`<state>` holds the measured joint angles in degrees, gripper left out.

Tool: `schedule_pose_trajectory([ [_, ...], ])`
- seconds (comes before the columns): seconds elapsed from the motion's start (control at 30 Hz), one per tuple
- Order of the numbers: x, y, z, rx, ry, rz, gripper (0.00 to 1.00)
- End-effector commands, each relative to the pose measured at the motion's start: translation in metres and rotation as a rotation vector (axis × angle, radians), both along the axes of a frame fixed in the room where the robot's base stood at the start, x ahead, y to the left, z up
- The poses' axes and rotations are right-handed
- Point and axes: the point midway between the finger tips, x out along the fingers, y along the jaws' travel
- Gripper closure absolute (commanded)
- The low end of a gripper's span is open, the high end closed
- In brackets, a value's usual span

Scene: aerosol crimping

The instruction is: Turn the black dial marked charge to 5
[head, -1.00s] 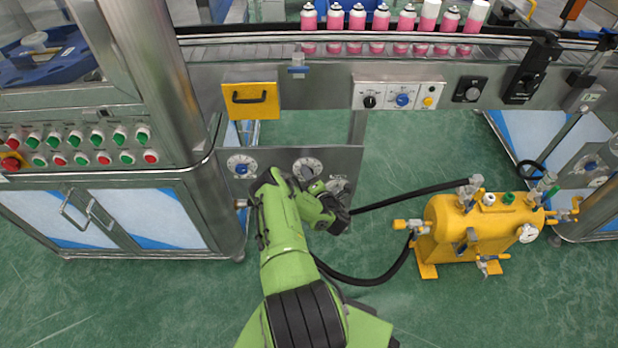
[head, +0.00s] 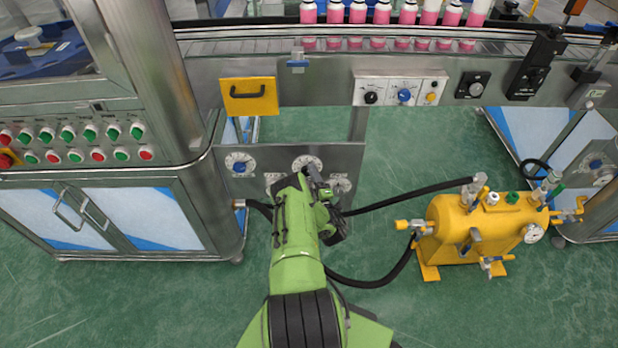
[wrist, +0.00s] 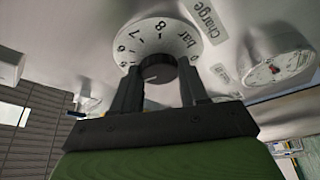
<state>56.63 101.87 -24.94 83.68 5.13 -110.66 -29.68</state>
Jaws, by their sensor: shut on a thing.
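The black charge dial (wrist: 157,69) shows in the wrist view in front of a round white scale plate (wrist: 150,40) with numbers and "bar" on it. A "Charge" label (wrist: 205,20) is beside the plate. My gripper (wrist: 160,82) is shut on the black dial, with one dark finger on each side of it. The mark on the dial is too faint to tell which number it points to. In the head view, the white scale plate (head: 305,162) is at the top middle of the steel panel; my gripper (head: 313,173) covers its lower part and the dial.
A blue dial (head: 240,162) is left on the same panel (head: 350,158). Another gauge with red markings (wrist: 276,68) is beside the charge plate in the wrist view. A yellow tank (head: 475,225) with black hoses stands right of my arm. Green floor is open around it.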

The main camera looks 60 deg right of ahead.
Motion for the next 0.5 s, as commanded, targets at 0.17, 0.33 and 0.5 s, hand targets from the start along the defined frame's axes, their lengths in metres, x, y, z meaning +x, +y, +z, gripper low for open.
schedule_pose_trajectory([
  [0.17, -0.0001, 0.0004, -0.0021, 0.056, -0.104, -0.002, 0.87],
  [0.33, 0.0000, 0.0007, -0.0023, 0.090, -0.170, -0.001, 0.87],
  [0.5, 0.0004, 0.0007, -0.0023, 0.110, -0.209, -0.001, 0.87],
])
